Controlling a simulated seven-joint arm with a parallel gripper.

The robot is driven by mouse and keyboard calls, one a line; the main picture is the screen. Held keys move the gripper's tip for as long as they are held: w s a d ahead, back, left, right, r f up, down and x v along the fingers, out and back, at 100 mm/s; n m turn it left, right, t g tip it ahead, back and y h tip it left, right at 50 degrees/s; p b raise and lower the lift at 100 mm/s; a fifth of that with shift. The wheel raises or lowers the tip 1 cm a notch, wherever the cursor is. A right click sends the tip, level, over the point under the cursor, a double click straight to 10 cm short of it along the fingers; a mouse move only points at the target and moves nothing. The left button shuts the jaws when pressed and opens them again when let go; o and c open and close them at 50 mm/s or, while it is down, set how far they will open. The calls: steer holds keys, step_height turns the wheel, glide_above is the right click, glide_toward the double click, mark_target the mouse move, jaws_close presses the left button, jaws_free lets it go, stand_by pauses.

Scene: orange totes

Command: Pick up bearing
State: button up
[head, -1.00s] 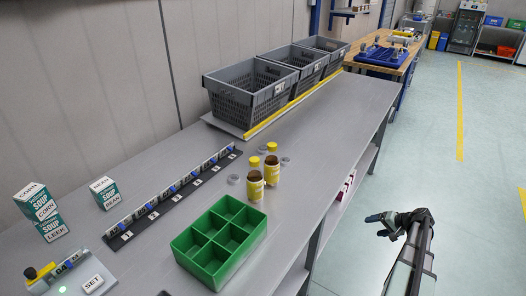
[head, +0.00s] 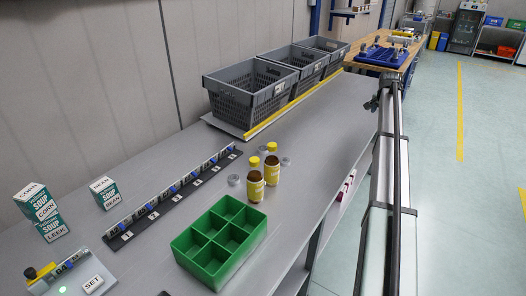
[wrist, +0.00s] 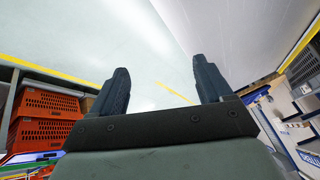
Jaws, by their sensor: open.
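My gripper (head: 372,103) is small and partly hidden by my arm in the head view, by the bench's right edge, apart from these parts. In the wrist view my gripper (wrist: 162,85) has two dark fingers spread apart with nothing between them. No bearing shows in the wrist view.
A green divided tray (head: 204,281) is at the front, a black rack (head: 165,207) to the left. Grey crates (head: 228,108) stand at the back. The bench's right side is clear.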

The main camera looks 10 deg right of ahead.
steer(key=w+a+r+n, duration=0.1)
steer(key=w+a+r, duration=0.4)
steer(key=a, duration=0.3)
steer(key=n+g+y, duration=0.4)
steer(key=n+g, duration=0.1)
steer(key=n, duration=0.7)
glide_above(263, 149)
step_height(263, 149, down, 5)
steer(key=f, duration=0.7)
steer(key=shift+w+a+f, duration=0.25)
steer(key=shift+w+a, duration=0.05)
steer(key=shift+w, duration=0.1)
steer(key=shift+s+d+f, duration=0.15)
steer(key=shift+d+f, duration=0.05)
steer(key=shift+f, duration=1.1)
steer(key=shift+s+d+f, duration=0.15)
steer(key=shift+f, duration=1.15)
steer(key=shift+c, duration=0.4)
steer(key=c, duration=1.1)
